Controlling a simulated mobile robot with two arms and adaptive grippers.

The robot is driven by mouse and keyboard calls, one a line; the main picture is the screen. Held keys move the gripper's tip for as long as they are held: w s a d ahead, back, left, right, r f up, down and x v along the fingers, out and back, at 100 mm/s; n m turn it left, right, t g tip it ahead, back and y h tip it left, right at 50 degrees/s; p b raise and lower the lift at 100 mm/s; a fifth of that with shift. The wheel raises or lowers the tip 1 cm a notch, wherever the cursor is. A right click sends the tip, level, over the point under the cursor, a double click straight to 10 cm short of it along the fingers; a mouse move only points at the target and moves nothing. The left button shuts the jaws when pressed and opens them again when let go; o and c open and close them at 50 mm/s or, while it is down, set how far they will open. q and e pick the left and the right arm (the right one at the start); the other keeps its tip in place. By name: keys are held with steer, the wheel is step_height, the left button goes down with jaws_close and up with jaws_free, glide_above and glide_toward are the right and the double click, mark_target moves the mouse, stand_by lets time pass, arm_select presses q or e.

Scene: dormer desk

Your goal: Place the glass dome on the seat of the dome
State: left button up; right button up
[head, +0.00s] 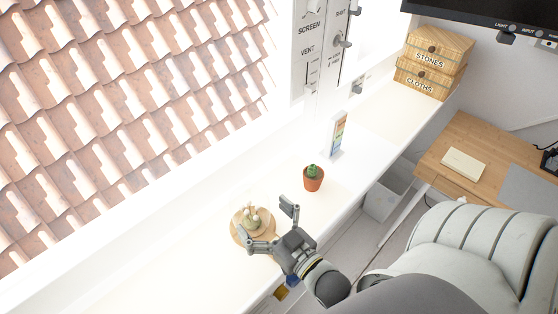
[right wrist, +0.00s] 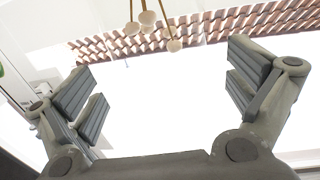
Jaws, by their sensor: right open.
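A round wooden base (head: 238,235) lies on the white sill in the head view, with a small pale mushroom-like ornament (head: 252,217) on it. The ornament's pale caps on thin stems (right wrist: 148,20) also show at the top of the right wrist view. I cannot make out the clear glass dome for certain in either view. My right gripper (head: 268,224) is open and empty, its fingers spread beside the base's right side; one finger overlaps the base's near edge in the picture. Whether it touches is unclear. My left gripper is not in view.
A potted cactus (head: 313,179) stands just beyond the gripper, with a coloured card stand (head: 338,134) behind it. Wooden boxes (head: 433,66) sit at the sill's far end. A bin (head: 387,196) and wooden desk (head: 490,145) are at right. The sill left of the base is clear.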

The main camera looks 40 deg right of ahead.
steer(key=s+b, duration=0.1)
steer(key=s, duration=0.5)
steer(key=shift+s+d, duration=0.2)
steer(key=shift+s, duration=0.2)
